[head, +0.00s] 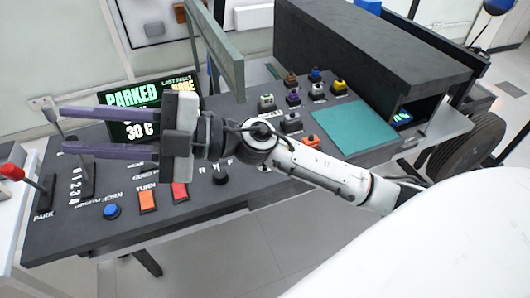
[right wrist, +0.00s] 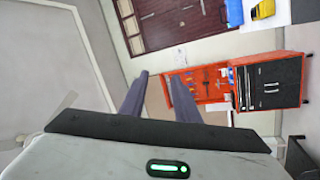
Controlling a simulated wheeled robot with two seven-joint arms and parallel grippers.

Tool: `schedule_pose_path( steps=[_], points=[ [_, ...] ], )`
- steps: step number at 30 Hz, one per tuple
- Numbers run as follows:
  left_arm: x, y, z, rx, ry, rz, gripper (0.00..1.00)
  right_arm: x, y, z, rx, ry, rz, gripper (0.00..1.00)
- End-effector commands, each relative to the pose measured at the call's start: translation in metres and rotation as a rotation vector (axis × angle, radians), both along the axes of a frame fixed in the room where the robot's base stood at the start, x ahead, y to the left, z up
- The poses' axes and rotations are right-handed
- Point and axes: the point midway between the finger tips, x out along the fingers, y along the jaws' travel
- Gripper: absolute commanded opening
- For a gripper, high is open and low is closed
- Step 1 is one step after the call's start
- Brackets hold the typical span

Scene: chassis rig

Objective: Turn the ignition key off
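My right gripper (head: 64,130) reaches left across the console (head: 250,200), its two purple fingers apart and nothing seen between them. Its fingers also show apart in the right wrist view (right wrist: 160,85), pointing at the far wall. I cannot make out the ignition key in either view; the gripper and forearm cover part of the console. The display (head: 120,99) behind the gripper reads "PARKED" and "30 C", partly covered by the fingers. My left gripper is not in view.
The console carries a red-topped lever (head: 12,172), a blue button (head: 111,212), an orange switch (head: 147,200), a red switch (head: 180,191) and a black knob (head: 220,177). A grey-green frame (head: 222,60) rises behind. A teal mat (head: 353,127) lies right. An orange-red cabinet (right wrist: 272,82) stands far off.

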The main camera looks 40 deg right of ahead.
Motion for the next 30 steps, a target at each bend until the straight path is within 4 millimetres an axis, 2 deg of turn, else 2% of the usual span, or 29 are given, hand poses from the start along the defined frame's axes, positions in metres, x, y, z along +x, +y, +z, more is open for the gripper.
schedule_pose_path(
  steps=[2, 5, 6, 8, 10, 12, 15, 18, 21, 23, 26, 30],
  points=[
    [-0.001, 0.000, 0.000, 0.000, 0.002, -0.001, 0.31, -0.011, 0.012, -0.032, -0.247, -0.055, 0.150, 0.29],
    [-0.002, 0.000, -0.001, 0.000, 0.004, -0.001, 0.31, -0.014, -0.004, -0.088, -0.588, -0.037, 0.285, 0.29],
    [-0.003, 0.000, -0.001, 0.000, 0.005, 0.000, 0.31, -0.011, -0.022, -0.110, -0.732, -0.009, 0.316, 0.29],
    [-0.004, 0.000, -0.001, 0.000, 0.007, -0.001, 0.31, -0.003, -0.059, -0.139, -0.945, 0.058, 0.335, 0.29],
    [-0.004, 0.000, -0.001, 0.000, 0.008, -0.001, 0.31, 0.009, -0.113, -0.161, -1.173, 0.162, 0.320, 0.29],
    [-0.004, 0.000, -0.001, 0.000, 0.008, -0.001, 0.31, 0.018, -0.168, -0.171, -1.365, 0.280, 0.278, 0.29],
    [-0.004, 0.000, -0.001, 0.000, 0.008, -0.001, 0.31, 0.024, -0.236, -0.169, -1.564, 0.441, 0.197, 0.29],
    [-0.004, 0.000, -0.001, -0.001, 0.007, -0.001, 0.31, 0.023, -0.281, -0.161, -1.682, 0.563, 0.127, 0.29],
    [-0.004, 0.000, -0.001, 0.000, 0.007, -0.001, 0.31, 0.021, -0.303, -0.157, -1.736, 0.629, 0.089, 0.29],
    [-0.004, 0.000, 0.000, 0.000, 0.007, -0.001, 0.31, 0.020, -0.308, -0.158, -1.748, 0.646, 0.083, 0.29],
    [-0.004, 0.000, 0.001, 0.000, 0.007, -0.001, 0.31, 0.019, -0.310, -0.170, -1.752, 0.652, 0.083, 0.29],
    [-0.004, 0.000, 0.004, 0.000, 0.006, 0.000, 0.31, 0.019, -0.309, -0.195, -1.751, 0.652, 0.085, 0.29]
  ],
)
